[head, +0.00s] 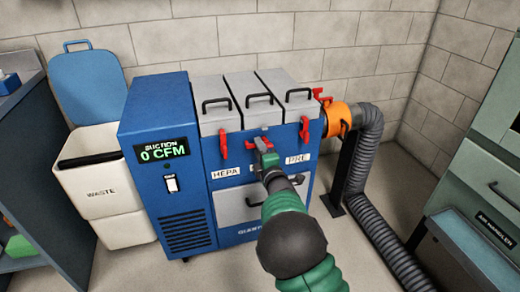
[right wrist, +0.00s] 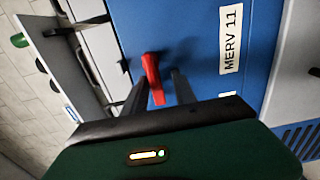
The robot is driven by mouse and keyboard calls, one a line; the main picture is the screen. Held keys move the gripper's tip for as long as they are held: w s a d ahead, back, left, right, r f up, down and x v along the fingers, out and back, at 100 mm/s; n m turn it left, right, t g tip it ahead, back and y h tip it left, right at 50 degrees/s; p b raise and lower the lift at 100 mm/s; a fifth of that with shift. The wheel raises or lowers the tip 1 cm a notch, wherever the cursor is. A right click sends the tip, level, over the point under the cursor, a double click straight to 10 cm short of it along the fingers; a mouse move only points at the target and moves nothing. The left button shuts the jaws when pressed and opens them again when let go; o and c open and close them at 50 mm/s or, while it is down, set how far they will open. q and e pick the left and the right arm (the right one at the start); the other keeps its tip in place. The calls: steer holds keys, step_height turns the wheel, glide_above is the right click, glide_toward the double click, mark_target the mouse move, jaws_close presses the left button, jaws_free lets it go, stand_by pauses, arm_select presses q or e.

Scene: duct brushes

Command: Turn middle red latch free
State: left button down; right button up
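The middle red latch (head: 262,143) is on the front of the blue machine, below the middle grey lid (head: 250,95). My right gripper (head: 268,155) is at this latch and covers part of it in the head view. In the right wrist view, the red latch (right wrist: 152,78) stands between the two dark fingers of my right gripper (right wrist: 158,92). The fingers are apart, with a visible gap between the latch and the right-hand finger. Whether the other finger touches the latch cannot be told. My left gripper is not in view.
A left red latch (head: 223,146) and a right red latch (head: 304,130) flank the middle one. An orange collar (head: 342,119) with a grey hose (head: 370,145) is at the machine's right. A waste bin (head: 103,190) stands left. A MERV 11 label (right wrist: 231,39) is beside the latch.

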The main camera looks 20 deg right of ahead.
steer(key=shift+r, duration=0.15)
steer(key=shift+s, duration=0.2)
steer(key=s+p, duration=0.5)
steer(key=s, duration=1.1)
steer(key=shift+s+d, duration=0.2)
steer(key=shift+d, duration=0.1)
